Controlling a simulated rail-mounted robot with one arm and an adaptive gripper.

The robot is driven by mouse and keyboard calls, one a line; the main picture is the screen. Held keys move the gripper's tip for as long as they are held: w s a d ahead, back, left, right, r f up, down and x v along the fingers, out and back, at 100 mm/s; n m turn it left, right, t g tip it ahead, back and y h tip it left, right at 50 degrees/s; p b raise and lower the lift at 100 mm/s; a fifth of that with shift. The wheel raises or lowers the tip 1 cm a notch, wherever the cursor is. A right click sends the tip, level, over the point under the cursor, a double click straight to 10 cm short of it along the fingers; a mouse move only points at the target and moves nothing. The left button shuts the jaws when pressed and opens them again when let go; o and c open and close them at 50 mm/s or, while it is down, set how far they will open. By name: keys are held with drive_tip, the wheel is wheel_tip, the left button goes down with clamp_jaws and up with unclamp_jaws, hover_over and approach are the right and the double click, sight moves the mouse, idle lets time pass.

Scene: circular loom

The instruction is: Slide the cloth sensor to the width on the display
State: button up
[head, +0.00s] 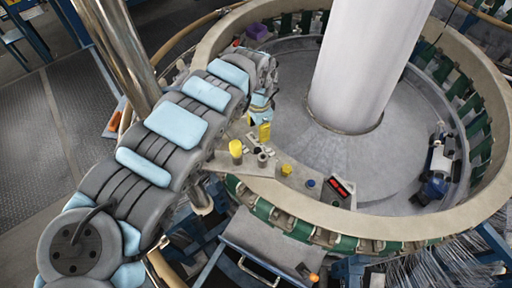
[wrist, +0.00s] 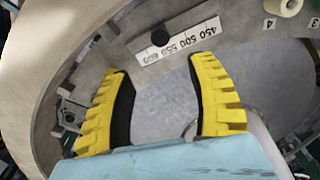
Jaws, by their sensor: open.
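My gripper (wrist: 163,72) has two yellow ridged fingers with black inner pads, spread apart with nothing between them. In the head view my gripper (head: 264,131) is low by the loom ring, left of the white column. A black round knob (wrist: 160,37), which looks like the cloth sensor's slider, sits beside a white scale (wrist: 180,44) marked 450 to 600. It is near the 550 to 600 end and beyond the fingertips; its exact reading is unclear. A red-lit display (head: 341,187) is on the right of the panel; its digits are too small to read.
The beige ring (head: 400,228) curves around the column (head: 365,60). A cream knob (wrist: 290,7) stands right of the scale.

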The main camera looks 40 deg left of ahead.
sight(258, 149)
drive_tip(key=shift+s+f+p, duration=0.1)
drive_tip(key=shift+f+p, duration=0.55)
drive_tip(key=shift+f, duration=5.6)
clamp_jaws()
